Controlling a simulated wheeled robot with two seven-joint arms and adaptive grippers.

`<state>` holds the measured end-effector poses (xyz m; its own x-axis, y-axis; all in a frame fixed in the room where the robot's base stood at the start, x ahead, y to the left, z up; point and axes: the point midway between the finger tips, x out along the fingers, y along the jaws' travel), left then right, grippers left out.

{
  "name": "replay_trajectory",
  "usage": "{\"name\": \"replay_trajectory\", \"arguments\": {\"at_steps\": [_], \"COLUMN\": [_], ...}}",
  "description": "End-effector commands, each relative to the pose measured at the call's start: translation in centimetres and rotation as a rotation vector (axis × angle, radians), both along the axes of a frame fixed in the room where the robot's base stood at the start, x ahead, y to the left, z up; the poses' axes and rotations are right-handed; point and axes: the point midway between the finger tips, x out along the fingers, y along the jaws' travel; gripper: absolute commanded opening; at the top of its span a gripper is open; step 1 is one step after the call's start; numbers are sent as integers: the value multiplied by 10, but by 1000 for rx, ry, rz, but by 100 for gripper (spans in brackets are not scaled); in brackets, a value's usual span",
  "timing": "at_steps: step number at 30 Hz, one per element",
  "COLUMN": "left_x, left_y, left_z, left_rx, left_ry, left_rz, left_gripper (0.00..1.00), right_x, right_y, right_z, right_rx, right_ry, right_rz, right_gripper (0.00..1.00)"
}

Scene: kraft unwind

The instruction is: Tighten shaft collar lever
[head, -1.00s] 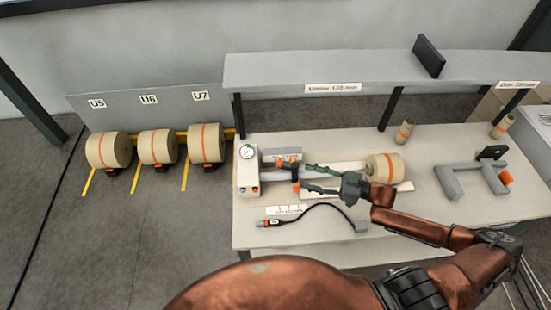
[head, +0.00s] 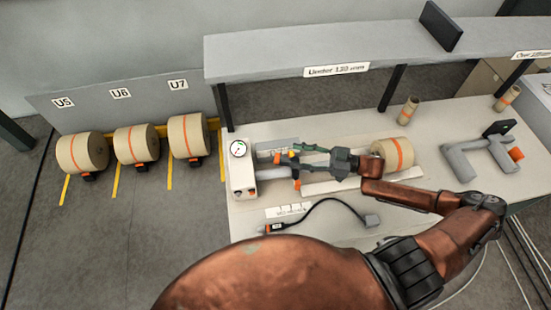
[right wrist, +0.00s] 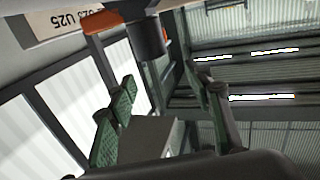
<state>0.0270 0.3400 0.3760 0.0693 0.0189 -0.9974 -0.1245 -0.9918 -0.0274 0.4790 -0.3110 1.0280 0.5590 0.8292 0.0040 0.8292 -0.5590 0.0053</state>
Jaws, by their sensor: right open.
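A grey shaft (head: 270,173) sticks out to the right of the cream gauge box (head: 243,181). A dark collar with orange parts sits at its right end; its orange lever (head: 281,158) shows at the upper left of my fingertips. My right gripper (head: 298,162) is open, its green-padded fingers at the collar end. In the right wrist view, the orange lever (right wrist: 115,19) and dark collar body (right wrist: 148,37) lie beyond the open fingertips (right wrist: 163,85), with nothing gripped. Contact cannot be told. My left gripper is out of view.
A kraft roll (head: 392,153) lies on the table behind my right wrist. A corded orange-tipped tool (head: 268,229) lies at the front. A shelf (head: 340,50) overhangs the back. Several rolls (head: 83,153) stand left on the floor.

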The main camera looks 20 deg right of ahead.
Motion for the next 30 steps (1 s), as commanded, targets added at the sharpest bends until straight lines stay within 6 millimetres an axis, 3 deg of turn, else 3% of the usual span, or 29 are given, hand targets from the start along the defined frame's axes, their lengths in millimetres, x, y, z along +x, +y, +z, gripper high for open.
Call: {"name": "replay_trajectory", "arguments": {"at_steps": [1, 7, 11, 16, 24, 30], "left_x": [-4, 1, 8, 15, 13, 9], "left_y": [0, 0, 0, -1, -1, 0], "left_z": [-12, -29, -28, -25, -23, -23], "left_rx": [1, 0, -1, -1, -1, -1], "left_ry": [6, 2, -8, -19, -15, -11], "left_rz": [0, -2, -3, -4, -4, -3], "left_gripper": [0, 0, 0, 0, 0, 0], "right_x": [1, 1, 5, 17, 39, 43], "right_y": [0, 0, 5, 25, 56, 64], "right_z": [-13, -32, -32, -30, -31, -32], "right_rx": [-1, 0, 0, 3, 1, -1], "right_ry": [3, 7, 6, 4, 5, 8], "right_rz": [1, 1, 0, 1, -2, -2], "right_gripper": [46, 46, 46, 46, 46, 46]}}
